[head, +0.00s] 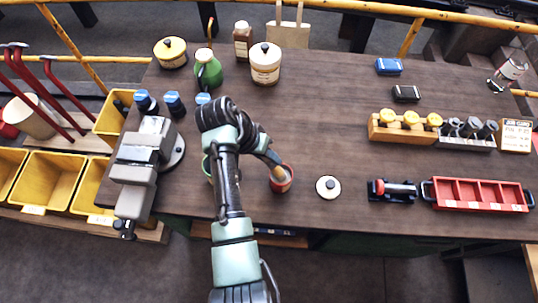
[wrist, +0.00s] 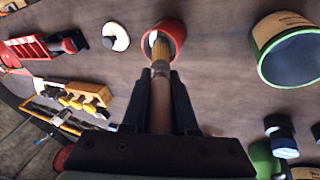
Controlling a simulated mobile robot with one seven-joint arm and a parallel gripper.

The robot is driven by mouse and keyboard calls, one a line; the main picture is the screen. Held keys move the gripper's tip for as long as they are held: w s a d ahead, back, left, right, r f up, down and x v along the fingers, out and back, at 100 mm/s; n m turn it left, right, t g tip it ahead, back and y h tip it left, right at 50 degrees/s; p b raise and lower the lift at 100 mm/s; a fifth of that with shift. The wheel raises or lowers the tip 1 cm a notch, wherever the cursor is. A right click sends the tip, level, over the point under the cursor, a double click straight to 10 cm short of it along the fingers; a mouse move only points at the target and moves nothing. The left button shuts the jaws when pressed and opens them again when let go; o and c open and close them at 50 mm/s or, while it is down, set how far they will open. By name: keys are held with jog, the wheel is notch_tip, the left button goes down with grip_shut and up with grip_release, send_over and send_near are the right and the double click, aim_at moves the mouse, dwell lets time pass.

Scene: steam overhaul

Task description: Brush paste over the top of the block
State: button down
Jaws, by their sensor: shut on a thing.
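My gripper (head: 272,158) is shut on a brush (wrist: 160,110) with a wooden handle. The brush points away from the gripper, and its bristle end is at the mouth of a small red pot (head: 283,184). In the wrist view the brush tip is at or inside the pot's (wrist: 174,30) opening; how deep it sits and how much paste is on it cannot be told. A grey vise (head: 147,150) stands at the table's left end with grey block-like parts (head: 134,174). I cannot tell which of these is the block.
A white lid with a black knob (head: 328,187) lies right of the pot. A green-rimmed can (wrist: 290,55) stands close by, mostly behind my arm in the head view. A black stand (head: 391,191) and red tray (head: 480,194) are farther right. The table's middle is clear.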

jog(key=shift+f, duration=0.1)
notch_tip(320, 180, up, 7)
jog(key=p, duration=0.7)
dwell(0.9)
